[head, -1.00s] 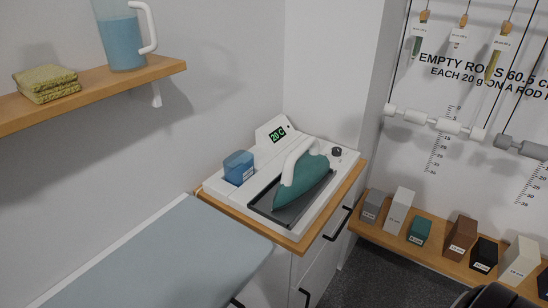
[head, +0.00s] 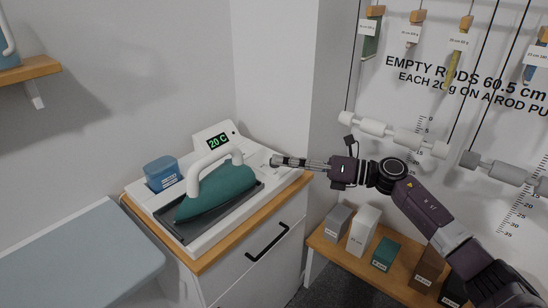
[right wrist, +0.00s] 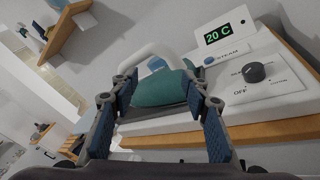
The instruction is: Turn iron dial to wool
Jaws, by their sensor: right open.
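The dial (right wrist: 255,72) is a dark round knob on the iron station's white panel. In the right wrist view it is right of my fingers, with "OFF" printed at its lower left. The other labels and the setting are too small to read surely. In the head view the dial is hidden by my right gripper (head: 277,161), which reaches in over the station's right end. That gripper is open and empty; its fingers (right wrist: 164,92) show apart from the dial. The teal iron (head: 217,191) rests on its dark plate, and the display (head: 217,141) reads 20 C. My left gripper is out of view.
A blue water tank (head: 161,172) stands left of the iron. The station sits on a wood-topped cabinet (head: 205,262) between an ironing board (head: 85,255) and a low shelf of blocks (head: 322,240). Rods (head: 395,134) hang on the right wall.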

